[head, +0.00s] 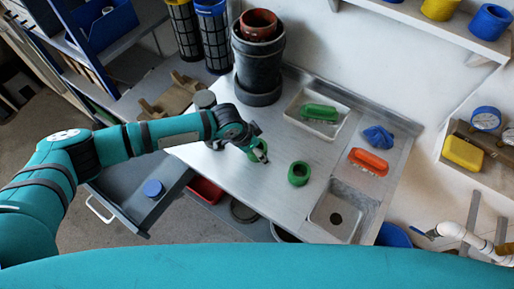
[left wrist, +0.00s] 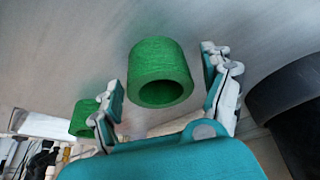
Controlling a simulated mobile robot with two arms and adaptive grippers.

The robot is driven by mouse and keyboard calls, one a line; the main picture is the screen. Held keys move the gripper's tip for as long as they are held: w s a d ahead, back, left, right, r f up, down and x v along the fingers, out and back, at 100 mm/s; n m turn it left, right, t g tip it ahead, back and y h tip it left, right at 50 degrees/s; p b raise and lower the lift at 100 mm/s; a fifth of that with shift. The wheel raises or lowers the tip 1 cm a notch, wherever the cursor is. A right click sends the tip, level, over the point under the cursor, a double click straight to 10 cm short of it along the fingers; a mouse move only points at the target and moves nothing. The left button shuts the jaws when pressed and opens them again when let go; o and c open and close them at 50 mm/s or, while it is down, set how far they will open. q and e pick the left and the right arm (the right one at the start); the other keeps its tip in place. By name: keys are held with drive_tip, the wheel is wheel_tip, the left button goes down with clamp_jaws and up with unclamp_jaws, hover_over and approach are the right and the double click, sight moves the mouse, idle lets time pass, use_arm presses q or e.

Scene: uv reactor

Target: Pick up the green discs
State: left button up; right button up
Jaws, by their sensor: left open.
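Two green discs, thick rings with a hole, stand on the metal worktop (head: 225,167). One green disc (head: 299,173) is in the open, right of my left gripper (head: 262,155) in the head view. The other green disc (head: 252,141) is partly hidden behind that gripper. In the left wrist view, one green disc (left wrist: 160,62) lies ahead between the spread fingers of my left gripper (left wrist: 162,84), with no visible contact. The second green disc (left wrist: 84,117) is partly behind the left finger. My left gripper is open and empty. My right gripper is not seen.
A dark cylinder (head: 258,70) stands behind the gripper. A green brush (head: 319,113) lies in a white tray (head: 329,132); a blue cloth (head: 378,137) and orange brush (head: 368,161) lie right, near a sink (head: 335,217). An open drawer (head: 128,197) juts out at left.

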use_arm(q)
drive_tip(key=c, duration=1.2)
drive_tip(key=shift+c, duration=0.2)
